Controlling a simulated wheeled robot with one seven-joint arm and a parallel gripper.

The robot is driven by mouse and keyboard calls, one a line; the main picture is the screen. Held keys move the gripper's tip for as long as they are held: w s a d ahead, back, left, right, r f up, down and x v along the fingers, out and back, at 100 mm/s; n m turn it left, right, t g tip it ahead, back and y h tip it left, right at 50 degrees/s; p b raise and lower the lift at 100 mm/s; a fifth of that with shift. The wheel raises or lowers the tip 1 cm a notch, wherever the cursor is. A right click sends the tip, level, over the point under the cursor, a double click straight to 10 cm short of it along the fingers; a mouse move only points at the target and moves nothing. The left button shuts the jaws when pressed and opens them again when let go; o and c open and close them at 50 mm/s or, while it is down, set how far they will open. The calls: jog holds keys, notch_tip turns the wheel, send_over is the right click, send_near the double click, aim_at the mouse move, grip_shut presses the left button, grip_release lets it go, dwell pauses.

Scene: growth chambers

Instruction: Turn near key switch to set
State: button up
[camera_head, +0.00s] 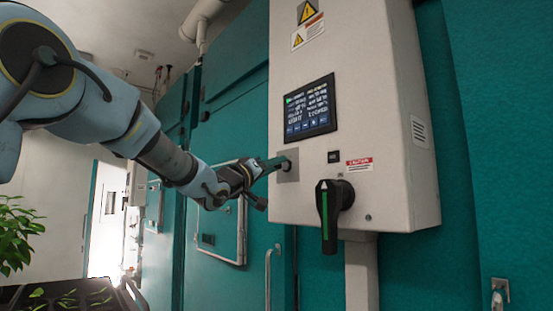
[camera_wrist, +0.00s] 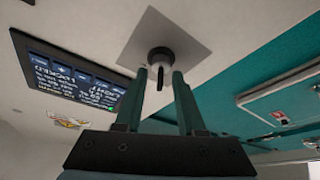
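The key switch (camera_wrist: 160,56) is a dark round lock with a narrow dark key pointing downward, set in a grey square plate (camera_wrist: 185,28). In the head view the plate (camera_head: 291,175) is on the pale control box, left of the black handle, and my gripper (camera_head: 281,162) reaches it from the left, covering most of the switch. In the wrist view my gripper's two teal fingers (camera_wrist: 160,74) stand on either side of the key, with a gap on each side. The gripper is open. Whether the fingertips touch the plate is unclear.
The control box (camera_head: 365,110) carries a lit screen (camera_head: 310,108) above the plate. A black rotary handle with a green stripe (camera_head: 325,215) juts out at lower right. Teal chamber doors (camera_head: 225,120) stand behind. A plant (camera_head: 15,235) is at far left.

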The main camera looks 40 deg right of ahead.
jog(key=shift+d+r, duration=0.1)
jog(key=shift+d, duration=0.35)
grip_shut()
